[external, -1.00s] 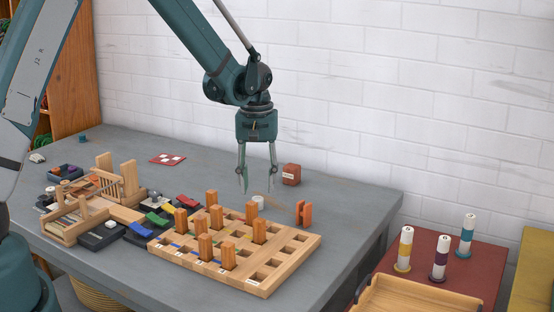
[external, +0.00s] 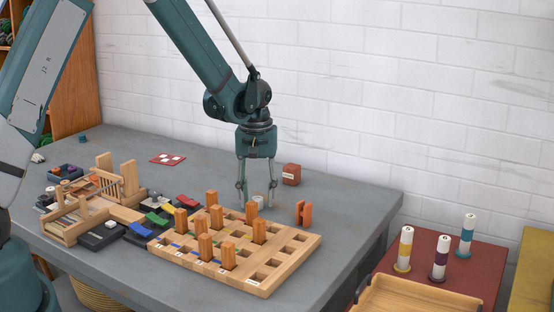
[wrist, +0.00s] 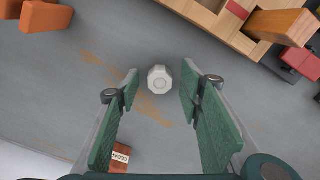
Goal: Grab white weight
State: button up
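The white weight (wrist: 160,79) is a small faceted, off-white piece standing on the grey table. In the wrist view it lies between and just beyond the tips of my open gripper (wrist: 160,85), with a gap on each side. In the external view the weight (external: 258,200) shows between the fingers of my gripper (external: 256,205), which point down close to the table. The fingers are apart and hold nothing. I cannot tell the exact height of the fingertips.
A wooden pegboard (external: 285,262) with several orange-brown blocks stands in front. An orange piece (external: 304,212) is to the right, and a red-brown labelled box (external: 291,175) is behind. A wooden loom-like frame (external: 118,182) is at the left. Bare table lies around the weight.

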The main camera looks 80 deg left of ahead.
aim_at(258, 198)
jog(key=c, duration=1.1)
jog(key=shift+o, duration=0.2)
jog(key=shift+r, duration=0.15)
notch_tip(258, 198, up, 10)
jog(key=p, duration=0.1)
jog(key=shift+p, duration=0.3)
